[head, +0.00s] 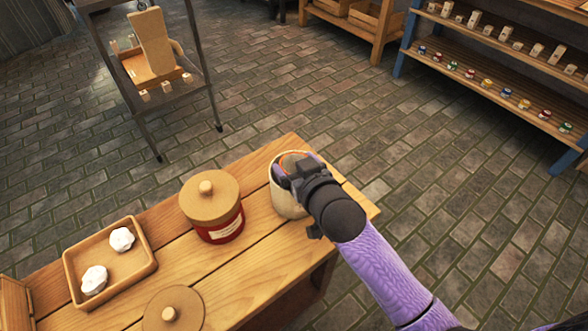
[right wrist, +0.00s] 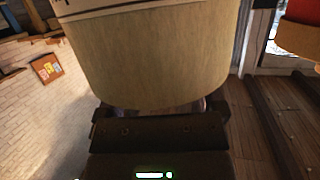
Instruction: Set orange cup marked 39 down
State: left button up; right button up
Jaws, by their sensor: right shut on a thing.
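A cream round vessel (head: 287,200) shows at the right end of the wooden table, with orange (head: 292,158) visible inside its rim; I take this for the orange cup. My right gripper (head: 298,170) is at its top, shut on the cup, and covers part of the rim. In the right wrist view the cream wall (right wrist: 155,60) fills the upper middle, with a partial dark mark near the top left. The number 39 is not readable. The fingertips are hidden, and I cannot tell whether the vessel touches the table. My left gripper is not in view.
A red jar with a wooden lid (head: 212,207) stands close to the left of the vessel. A wooden tray (head: 147,265) with two white lumps lies farther left. A round wooden lid (head: 173,312) is at the front. Shelves and a metal cart stand beyond the table.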

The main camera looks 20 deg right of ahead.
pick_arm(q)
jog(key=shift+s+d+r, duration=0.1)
pick_arm(e)
jog(key=shift+r, duration=0.2)
jog(key=shift+f, duration=0.6)
jog(key=o, duration=1.2)
jog(key=shift+c, duration=0.2)
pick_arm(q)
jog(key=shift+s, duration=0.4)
